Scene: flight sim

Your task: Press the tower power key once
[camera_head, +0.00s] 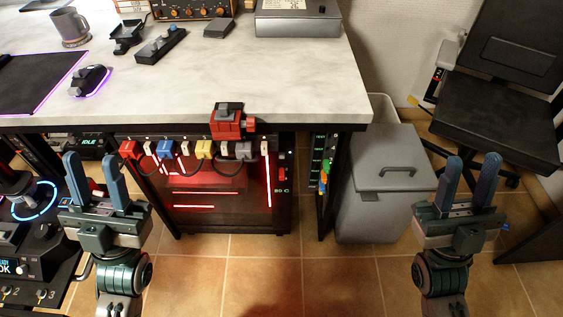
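A dark computer tower (222,216) with glowing red strips stands under the desk. On the right part of its front is a small red key (282,173) with tiny lit marks below it; it looks like the power key, but its label is too small to read. My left gripper (93,172) is open and empty, to the left of the tower. Neither gripper touches the tower.
Colored plugs (205,149) and a red clamp-like device (229,121) line the front edge of the desk (300,75) above the tower. A grey bin (384,195) stands right of the desk, a black chair (497,99) beyond. A control panel (28,235) is at left. Tiled floor (290,270) is open in front.

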